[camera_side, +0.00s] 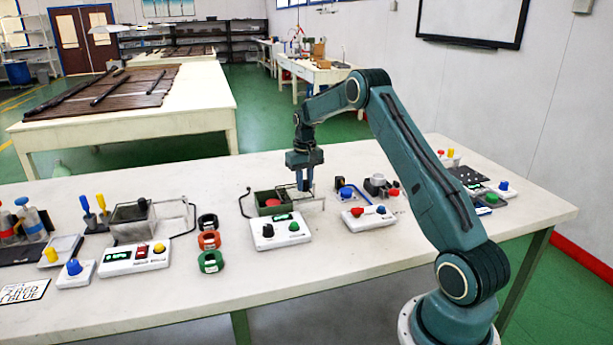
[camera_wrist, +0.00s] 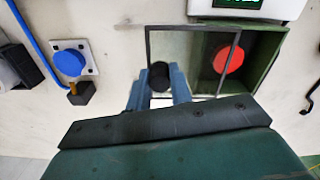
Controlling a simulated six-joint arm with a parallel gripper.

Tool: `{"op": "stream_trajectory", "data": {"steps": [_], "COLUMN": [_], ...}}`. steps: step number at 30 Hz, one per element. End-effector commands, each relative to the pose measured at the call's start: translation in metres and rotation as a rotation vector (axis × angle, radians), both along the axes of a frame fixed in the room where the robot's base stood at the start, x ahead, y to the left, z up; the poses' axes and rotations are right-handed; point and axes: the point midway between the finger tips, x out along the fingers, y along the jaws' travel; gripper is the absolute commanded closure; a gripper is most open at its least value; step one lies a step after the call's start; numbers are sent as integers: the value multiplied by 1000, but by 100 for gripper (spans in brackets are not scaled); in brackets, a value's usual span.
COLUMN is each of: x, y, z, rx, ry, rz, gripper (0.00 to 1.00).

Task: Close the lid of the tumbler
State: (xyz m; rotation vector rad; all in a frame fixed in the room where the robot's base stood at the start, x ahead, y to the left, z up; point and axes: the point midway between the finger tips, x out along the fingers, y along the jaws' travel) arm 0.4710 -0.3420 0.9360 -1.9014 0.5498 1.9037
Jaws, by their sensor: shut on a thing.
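The tumbler is an open-topped green box (camera_side: 259,210) in the middle of the table, with a red round thing (camera_side: 273,202) inside. It also shows at the right of the wrist view (camera_wrist: 268,70), with the red thing (camera_wrist: 228,59). Its lid, a clear panel with a thin grey frame (camera_wrist: 194,29), has a black knob (camera_wrist: 160,75). The lid lies partly across the box and sticks out past one side; its exact tilt is hard to tell. My gripper (camera_side: 304,187) is shut on the knob, its blue fingers on either side (camera_wrist: 160,92).
A white control box (camera_side: 280,232) with a display and knobs stands in front of the tumbler. A black crank (camera_side: 245,203) sticks out at its left. Coloured rings (camera_side: 209,240) lie further left. A blue-knobbed device (camera_wrist: 69,62) and a red-and-blue control box (camera_side: 369,217) stand to the right.

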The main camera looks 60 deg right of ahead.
Motion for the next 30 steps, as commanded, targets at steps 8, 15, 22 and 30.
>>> {"op": "stream_trajectory", "data": {"steps": [8,15,22,30], "x": [44,52,53,52], "y": [44,52,53,52], "z": [0,1,1,1], "rx": [-1,-1,0,-1], "ry": [-3,-3,-6,-3], "rz": [7,5,10,5], "gripper": [100,100,67,57]}}
